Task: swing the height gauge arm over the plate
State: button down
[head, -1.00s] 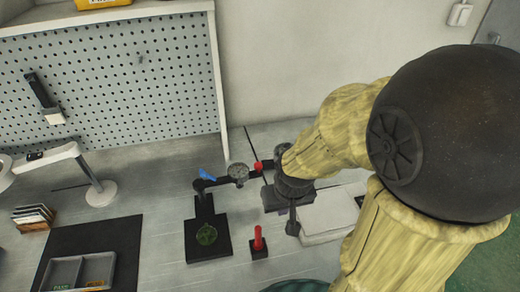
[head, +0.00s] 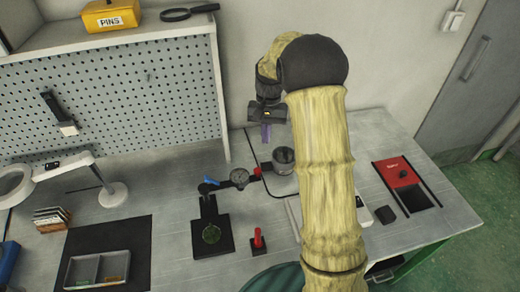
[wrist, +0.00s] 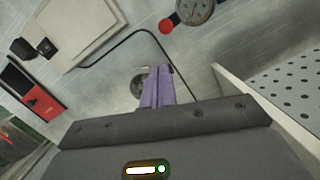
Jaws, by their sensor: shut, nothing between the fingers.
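The height gauge is a black arm with a round dial (head: 238,178) and a red knob (head: 257,171). It reaches left from a round metal-topped post (head: 284,156). A blue lever (head: 210,181) is at its left end, by the back of the black plate (head: 228,244). A green round piece (head: 211,234) lies on the plate. The dial (wrist: 195,9) and red knob (wrist: 168,25) also show in the wrist view, cut off by the top edge. My gripper (head: 266,138) is shut and empty, above and behind the post; its purple fingers (wrist: 158,78) partly hide the post in the wrist view.
A red pin (head: 257,238) on a black base stands right of the plate. A pegboard (head: 110,95) rises behind left. A grey tray (head: 97,268) on a dark mat and a magnifier lamp (head: 62,166) are left. A red device (head: 400,172) is right. My arm hides part of the bench.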

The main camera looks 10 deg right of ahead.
jog(key=shift+m+g+y, duration=0.3)
jog(key=shift+m+g, duration=0.3)
jog(key=shift+g, duration=0.2)
jog(key=w+p, duration=0.2)
jog(key=w, duration=0.1)
jog(key=w+r+p, duration=0.1)
jog(key=w, duration=0.1)
jog(key=shift+w+d+r, duration=0.1)
jog(key=shift+w+d, duration=0.05)
jog(key=shift+d, duration=0.25)
jog(key=s+a+f+p, duration=0.3)
jog(key=s+f, duration=0.3)
jog(key=f, duration=0.4)
jog(key=shift+s+p, duration=0.25)
jog(key=shift+p, duration=0.45)
jog(key=shift+f, duration=0.1)
